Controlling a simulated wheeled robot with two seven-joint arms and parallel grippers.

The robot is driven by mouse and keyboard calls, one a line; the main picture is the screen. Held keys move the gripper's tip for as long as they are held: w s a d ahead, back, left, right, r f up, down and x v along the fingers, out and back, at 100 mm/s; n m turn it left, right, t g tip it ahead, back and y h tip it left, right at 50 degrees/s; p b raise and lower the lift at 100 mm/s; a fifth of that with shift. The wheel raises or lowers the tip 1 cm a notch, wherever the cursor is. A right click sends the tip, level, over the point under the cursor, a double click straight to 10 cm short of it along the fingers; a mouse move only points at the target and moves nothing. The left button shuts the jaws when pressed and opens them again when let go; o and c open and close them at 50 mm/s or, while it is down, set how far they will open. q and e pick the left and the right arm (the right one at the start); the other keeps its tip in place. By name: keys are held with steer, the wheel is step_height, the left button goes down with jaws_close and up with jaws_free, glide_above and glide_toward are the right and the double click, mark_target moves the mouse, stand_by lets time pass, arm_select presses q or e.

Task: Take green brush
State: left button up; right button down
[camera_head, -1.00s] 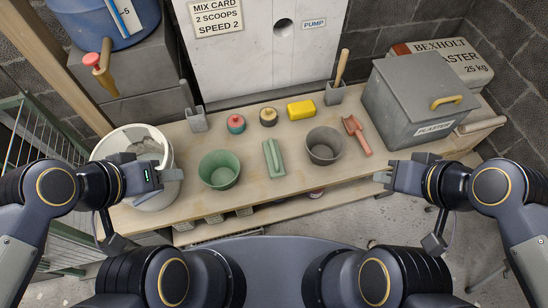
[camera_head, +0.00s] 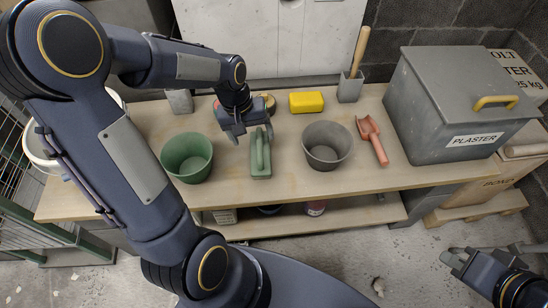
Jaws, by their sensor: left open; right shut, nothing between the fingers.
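The green brush (camera_head: 261,160) is a green block with a raised handle, lying on the wooden bench between the green bucket (camera_head: 187,158) and the grey bucket (camera_head: 326,146). My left gripper (camera_head: 251,137) is open and empty, pointing down at the far end of the brush. Its fingers show on either side of the brush's far end, and I cannot tell whether they touch it. My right gripper (camera_head: 449,258) is shut and empty, low at the right, away from the bench.
The grey plaster box (camera_head: 440,120) stands at the right. The bench front (camera_head: 300,178) is clear.

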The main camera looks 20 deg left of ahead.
mark_target(258, 148)
arm_select(q)
steer(key=f, duration=0.2)
steer(key=f+b, duration=0.1)
steer(key=f, duration=0.1)
steer(key=d+f+b, duration=0.1)
steer(key=f, duration=0.1)
steer(key=shift+w+d+f, duration=0.1)
steer(key=shift+w+f, duration=0.2)
steer(key=shift+w, duration=0.1)
steer(key=c, duration=1.1)
